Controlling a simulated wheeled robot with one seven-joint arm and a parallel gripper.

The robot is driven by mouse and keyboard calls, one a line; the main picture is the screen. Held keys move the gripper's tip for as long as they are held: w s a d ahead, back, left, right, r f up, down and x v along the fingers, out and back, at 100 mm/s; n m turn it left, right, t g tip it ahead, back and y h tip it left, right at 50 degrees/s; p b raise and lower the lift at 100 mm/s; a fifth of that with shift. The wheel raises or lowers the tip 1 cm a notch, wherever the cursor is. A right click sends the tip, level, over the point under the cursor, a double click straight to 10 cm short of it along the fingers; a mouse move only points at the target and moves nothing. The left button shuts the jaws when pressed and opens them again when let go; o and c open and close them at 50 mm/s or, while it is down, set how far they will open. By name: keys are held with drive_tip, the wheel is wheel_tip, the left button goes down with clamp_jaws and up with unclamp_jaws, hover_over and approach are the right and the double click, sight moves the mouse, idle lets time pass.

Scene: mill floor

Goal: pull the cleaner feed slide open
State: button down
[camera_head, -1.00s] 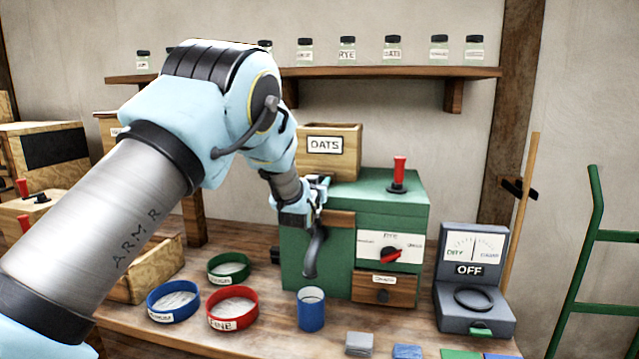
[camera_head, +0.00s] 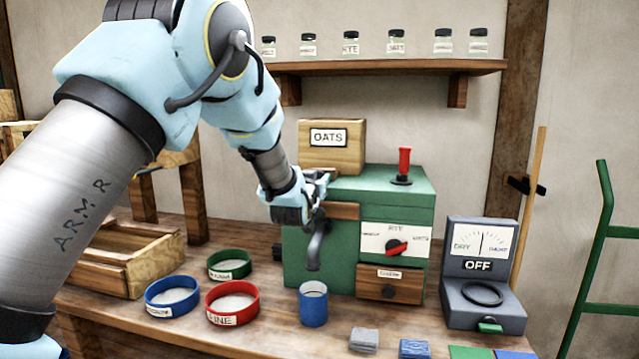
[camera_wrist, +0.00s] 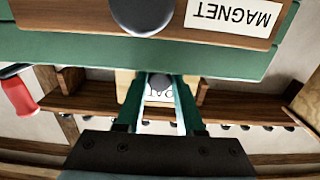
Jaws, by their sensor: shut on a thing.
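The cleaner (camera_head: 330,255) is a green box on the bench, with a wooden hopper marked OATS (camera_head: 345,160) on top. My gripper (camera_head: 318,182) reaches in from the left at the top left of the box, below the hopper. In the wrist view my gripper (camera_wrist: 160,95) has its green fingers close together on a small grey knob (camera_wrist: 160,82), seemingly the feed slide's knob. The slide itself is mostly hidden, so how far it is out cannot be told. The hopper's label shows partly behind the fingers.
A wooden drawer front marked MAGNET (camera_wrist: 60,12) is close to the gripper. The cleaner also has a red-handled lever (camera_head: 404,165), a dial (camera_head: 397,247) and a lower drawer (camera_head: 405,290). A blue cup (camera_head: 313,305) and coloured ring sieves (camera_head: 232,303) stand in front.

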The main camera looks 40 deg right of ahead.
drive_tip(key=shift+a+f, duration=0.1)
drive_tip(key=shift+f, duration=0.05)
drive_tip(key=c, duration=0.6)
unclamp_jaws()
drive_tip(key=shift+s, duration=0.1)
drive_tip(key=shift+o, duration=0.2)
drive_tip(key=shift+a, duration=0.15)
drive_tip(key=b+v, duration=0.4)
drive_tip(key=v, duration=0.6)
drive_tip(key=shift+s+a, duration=0.15)
drive_tip(key=shift+a, duration=0.1)
